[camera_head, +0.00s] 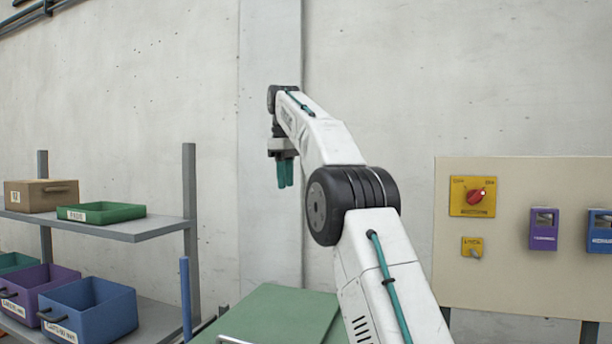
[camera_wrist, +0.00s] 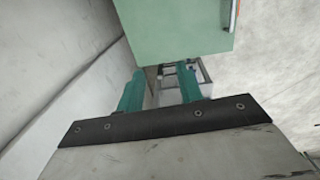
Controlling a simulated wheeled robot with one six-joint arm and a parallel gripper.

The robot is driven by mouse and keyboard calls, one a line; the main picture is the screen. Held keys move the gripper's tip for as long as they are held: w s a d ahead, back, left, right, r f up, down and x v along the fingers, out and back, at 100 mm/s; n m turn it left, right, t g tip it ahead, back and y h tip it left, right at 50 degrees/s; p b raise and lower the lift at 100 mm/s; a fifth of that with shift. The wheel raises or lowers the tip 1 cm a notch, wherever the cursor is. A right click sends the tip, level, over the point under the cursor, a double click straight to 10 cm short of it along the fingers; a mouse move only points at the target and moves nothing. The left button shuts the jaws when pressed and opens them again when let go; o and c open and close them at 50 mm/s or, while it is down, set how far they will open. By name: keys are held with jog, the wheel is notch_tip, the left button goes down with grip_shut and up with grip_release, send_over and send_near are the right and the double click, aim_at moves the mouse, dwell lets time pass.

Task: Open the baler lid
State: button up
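A green flat-topped panel, which looks like the baler lid (camera_head: 282,312), shows at the bottom centre of the head view, partly hidden by my arm. A pale bar (camera_head: 232,340), perhaps its handle, runs along its near edge and is cut off by the frame. The lid looks shut, but its lower part is out of view. My gripper (camera_head: 285,172) hangs above and beyond the lid, fingers pointing down, clear of it. In the wrist view the two teal fingers (camera_wrist: 160,82) stand apart with nothing held. A green surface (camera_wrist: 180,25) there may be the baler.
A shelf rack (camera_head: 190,190) with a green tray (camera_head: 100,212), a brown box (camera_head: 40,194) and blue (camera_head: 95,310) and purple bins stands at left. A beige panel (camera_head: 510,260) with a red knob (camera_head: 476,197) stands at right. A concrete wall (camera_head: 200,90) lies behind.

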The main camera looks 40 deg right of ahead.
jog(key=s+a+r, duration=0.1)
jog(key=s+a, duration=0.2)
jog(key=s, duration=1.2)
jog(key=shift+a, duration=0.4)
jog(key=shift+w+r, duration=0.1)
